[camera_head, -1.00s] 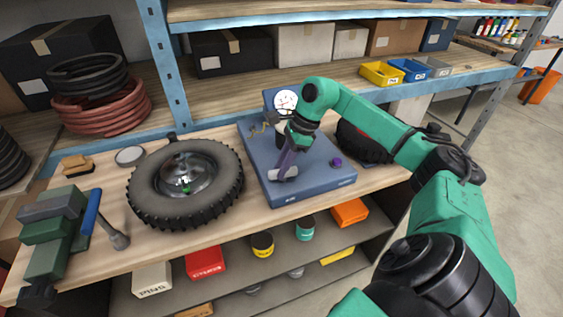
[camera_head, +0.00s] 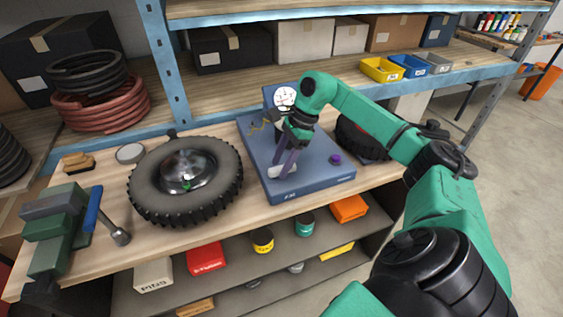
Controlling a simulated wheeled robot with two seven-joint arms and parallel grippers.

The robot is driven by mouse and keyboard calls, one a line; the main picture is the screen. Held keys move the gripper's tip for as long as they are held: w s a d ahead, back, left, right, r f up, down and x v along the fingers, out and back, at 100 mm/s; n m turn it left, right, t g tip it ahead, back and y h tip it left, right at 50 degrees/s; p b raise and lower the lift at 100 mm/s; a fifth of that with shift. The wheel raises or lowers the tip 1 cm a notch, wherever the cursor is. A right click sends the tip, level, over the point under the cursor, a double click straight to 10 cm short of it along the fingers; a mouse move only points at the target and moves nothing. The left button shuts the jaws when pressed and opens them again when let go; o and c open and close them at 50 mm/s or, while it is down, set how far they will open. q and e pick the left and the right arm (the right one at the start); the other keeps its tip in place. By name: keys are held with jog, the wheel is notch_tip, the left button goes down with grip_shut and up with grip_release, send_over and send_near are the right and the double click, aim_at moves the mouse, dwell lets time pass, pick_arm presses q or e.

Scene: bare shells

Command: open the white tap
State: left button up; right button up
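The white tap (camera_head: 283,172) is a small pale piece near the front of the blue base unit (camera_head: 318,182), partly hidden by my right gripper. My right gripper (camera_head: 285,164) reaches down over the unit from the right. Its two purple fingers show with a gap between them, and their tips are at the white tap. I cannot tell whether they touch it. My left gripper is not in view.
A round white gauge (camera_head: 284,98) stands at the back of the unit, and a purple knob (camera_head: 335,160) is at its right. A wheel with a tyre (camera_head: 150,199) lies on the bench to the left. A hammer (camera_head: 121,236) lies further left.

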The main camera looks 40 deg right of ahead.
jog(key=b+v, duration=0.1)
jog(key=v, duration=0.4)
jog(key=shift+r, duration=0.2)
jog(key=p+v, duration=0.1)
jog(key=v, duration=0.8)
